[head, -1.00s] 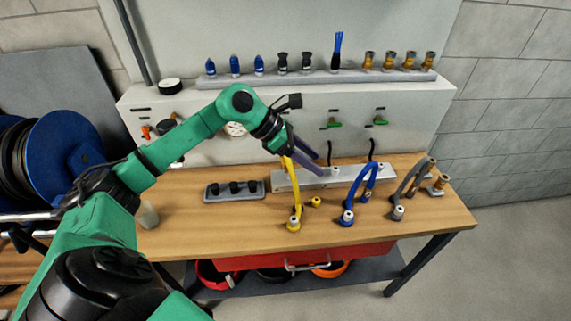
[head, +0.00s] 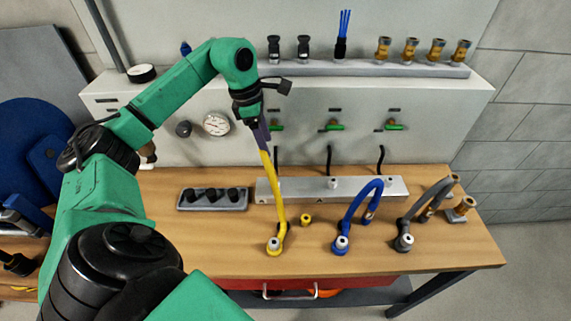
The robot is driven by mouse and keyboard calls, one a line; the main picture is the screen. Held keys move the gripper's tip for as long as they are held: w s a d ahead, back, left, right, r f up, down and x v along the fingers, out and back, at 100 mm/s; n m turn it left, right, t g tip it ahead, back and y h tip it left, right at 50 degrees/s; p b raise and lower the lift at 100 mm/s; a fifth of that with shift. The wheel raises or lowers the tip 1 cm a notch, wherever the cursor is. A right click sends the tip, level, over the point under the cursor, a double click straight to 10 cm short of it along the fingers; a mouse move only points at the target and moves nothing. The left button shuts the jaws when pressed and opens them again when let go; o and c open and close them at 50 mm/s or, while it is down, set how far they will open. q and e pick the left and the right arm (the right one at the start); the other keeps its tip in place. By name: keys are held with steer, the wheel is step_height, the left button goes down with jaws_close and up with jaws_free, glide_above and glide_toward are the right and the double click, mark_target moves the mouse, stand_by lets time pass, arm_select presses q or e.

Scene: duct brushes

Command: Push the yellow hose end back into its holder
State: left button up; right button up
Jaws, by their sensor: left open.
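The yellow hose (head: 279,195) rises from a base with a pale fitting (head: 274,245) on the bench and leans up to the left. Its upper end is at my left gripper (head: 263,141), which is open, pointing down, above the bench. The fingers overlap the hose top, and I cannot tell whether they touch it. A small yellow piece (head: 306,219) lies on the bench right of the hose base. A grey rail (head: 385,187) with a pale fitting on top lies behind it. I cannot tell which part is the hose's holder. My right gripper is not in view.
A blue hose (head: 350,205) and a grey hose (head: 420,205) arch on the bench to the right. A grey block with several black knobs (head: 213,199) sits to the left. A panel with a gauge (head: 216,124) and green valves (head: 333,126) stands behind. The bench front is mostly clear.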

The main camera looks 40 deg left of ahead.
mark_target(272, 174)
arm_select(q)
steer(key=f, duration=0.1)
steer(key=f+b, duration=0.2)
steer(key=f, duration=0.1)
steer(key=shift+s, duration=0.35)
steer(key=shift+s+r, duration=0.15)
steer(key=shift+s, duration=0.2)
steer(key=shift+w, duration=0.2)
steer(key=shift+w+f+b, duration=0.1)
steer(key=shift+f+b, duration=0.25)
steer(key=shift+b, duration=0.05)
steer(key=b+x, duration=0.4)
steer(key=x, duration=0.2)
steer(key=shift+d+f, duration=0.1)
steer(key=shift+f, duration=0.2)
steer(key=shift+w+d+f+b, duration=0.1)
steer(key=shift+f+b, duration=0.2)
steer(key=shift+f, duration=0.25)
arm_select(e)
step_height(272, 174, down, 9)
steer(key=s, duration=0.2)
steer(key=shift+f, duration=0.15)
arm_select(q)
steer(key=shift+r, duration=0.1)
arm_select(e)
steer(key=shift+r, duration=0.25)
arm_select(q)
steer(key=shift+c, duration=0.3)
